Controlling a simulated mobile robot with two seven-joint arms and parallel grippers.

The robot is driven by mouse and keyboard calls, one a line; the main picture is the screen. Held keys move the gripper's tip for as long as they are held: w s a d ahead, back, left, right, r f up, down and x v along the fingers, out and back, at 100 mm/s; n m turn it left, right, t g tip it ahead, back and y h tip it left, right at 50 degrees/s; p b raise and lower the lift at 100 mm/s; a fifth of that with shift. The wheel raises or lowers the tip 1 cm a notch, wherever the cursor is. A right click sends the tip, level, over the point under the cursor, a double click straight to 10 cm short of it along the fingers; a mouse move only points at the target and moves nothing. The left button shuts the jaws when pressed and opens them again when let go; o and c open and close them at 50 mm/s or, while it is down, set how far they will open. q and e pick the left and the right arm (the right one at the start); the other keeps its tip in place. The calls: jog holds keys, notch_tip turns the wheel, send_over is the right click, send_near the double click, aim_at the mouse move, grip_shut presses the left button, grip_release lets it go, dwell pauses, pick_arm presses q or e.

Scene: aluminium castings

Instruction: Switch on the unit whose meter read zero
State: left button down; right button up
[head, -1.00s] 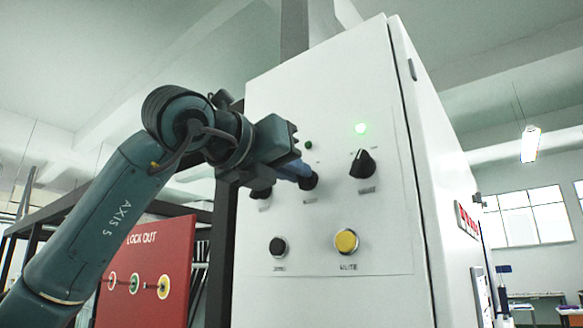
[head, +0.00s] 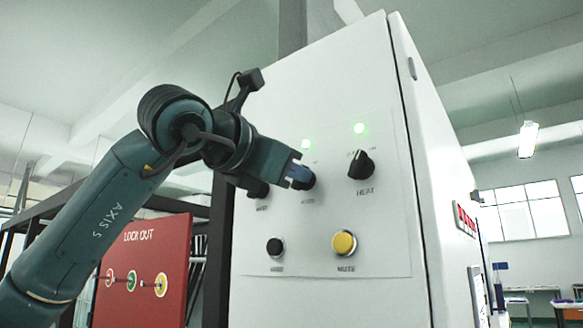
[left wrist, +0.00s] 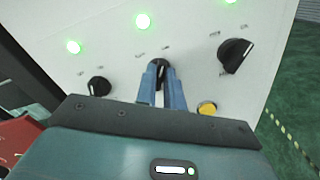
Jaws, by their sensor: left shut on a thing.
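A white control cabinet (head: 330,90) carries a row of three black rotary knobs. My left gripper (head: 300,176) is shut on the middle knob (head: 310,180); in the left wrist view its blue fingers stand on both sides of that knob (left wrist: 161,68). The lamp (head: 306,144) above the middle knob glows green. The right knob (head: 361,165), labelled HEAT, has a lit green lamp (head: 359,128) too. No meter shows. My right gripper is out of view.
Below the knobs are a black button (head: 275,246) and a yellow button (head: 344,243) marked MUTE. A red LOCK OUT board (head: 140,275) hangs at the left, behind my arm.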

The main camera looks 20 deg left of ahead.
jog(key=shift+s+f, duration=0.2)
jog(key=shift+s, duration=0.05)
pick_arm(q)
jog(key=c, duration=1.5)
grip_release()
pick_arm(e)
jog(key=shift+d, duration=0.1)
pick_arm(q)
jog(key=shift+s, duration=0.15)
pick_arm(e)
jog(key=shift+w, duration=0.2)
